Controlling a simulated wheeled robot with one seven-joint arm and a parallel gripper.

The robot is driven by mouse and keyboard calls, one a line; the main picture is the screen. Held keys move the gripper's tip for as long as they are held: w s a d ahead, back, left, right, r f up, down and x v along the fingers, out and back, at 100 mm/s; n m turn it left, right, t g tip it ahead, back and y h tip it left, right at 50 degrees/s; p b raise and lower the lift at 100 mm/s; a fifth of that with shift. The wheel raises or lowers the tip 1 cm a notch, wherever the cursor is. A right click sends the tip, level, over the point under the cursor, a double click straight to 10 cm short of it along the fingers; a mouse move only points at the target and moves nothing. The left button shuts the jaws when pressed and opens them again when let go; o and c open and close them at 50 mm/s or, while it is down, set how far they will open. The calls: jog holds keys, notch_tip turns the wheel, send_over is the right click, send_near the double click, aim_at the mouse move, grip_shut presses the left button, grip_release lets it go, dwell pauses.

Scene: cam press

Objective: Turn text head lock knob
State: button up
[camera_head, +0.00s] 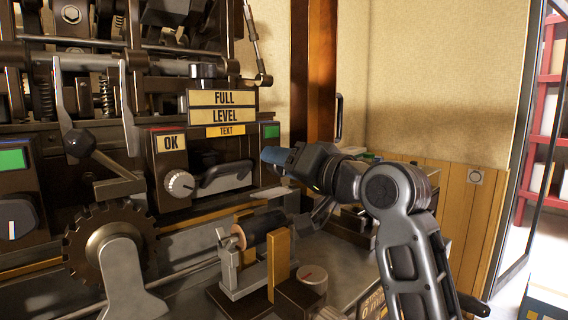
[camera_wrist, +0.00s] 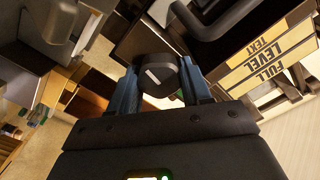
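A black round knob (camera_wrist: 158,76) with a white pointer line shows in the wrist view between the two blue fingers of my gripper (camera_wrist: 160,88). The fingers stand apart, one on each side of the knob; firm contact on both sides does not show. In the head view my gripper (camera_head: 272,158) is at the right end of the press panel, just below a green light (camera_head: 270,131). The knob is hidden there behind my gripper. The yellow "FULL LEVEL" sign (camera_head: 222,106) and the smaller "TEXT" label (camera_head: 226,131) are to its upper left.
A black roller (camera_head: 262,226) on a bracket and a box with a round dial (camera_head: 313,276) stand below. A wall is behind on the right.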

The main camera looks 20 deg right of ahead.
jog(key=c, duration=0.5)
jog(key=shift+c, duration=0.2)
